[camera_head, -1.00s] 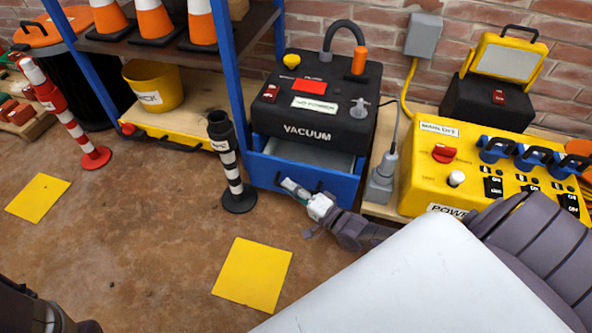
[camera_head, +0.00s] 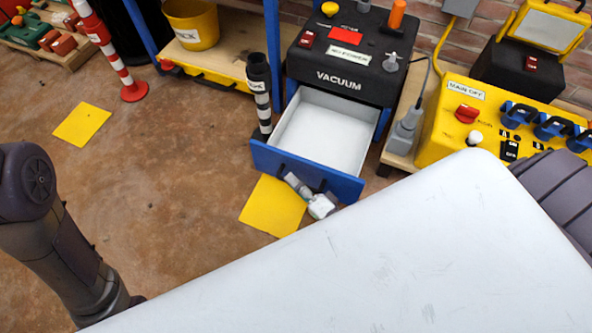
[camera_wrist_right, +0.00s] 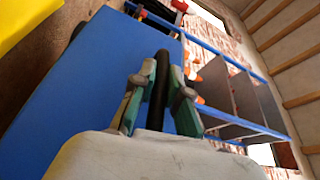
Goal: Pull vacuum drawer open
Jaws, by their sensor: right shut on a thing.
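The vacuum drawer (camera_head: 348,186) has a blue front and a pale inside, and it stands pulled well out below the black vacuum unit (camera_head: 350,62). The part of the drawer's inside that shows is empty. My right gripper (camera_head: 298,186) is at the drawer's front, at the dark handle (camera_head: 282,168). In the right wrist view the fingers of my right gripper (camera_wrist_right: 157,95) are closed around the black bar of the handle (camera_wrist_right: 157,92), in front of the blue drawer face (camera_wrist_right: 85,85). My left gripper is not in view; a dark arm link of mine shows at left.
A black-and-white striped post (camera_head: 262,98) stands against the drawer's left side; I cannot tell if they touch. A yellow floor square (camera_head: 270,208) lies partly under the drawer front. The yellow power box (camera_head: 440,125) stands right of the drawer. The floor at left is mostly clear.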

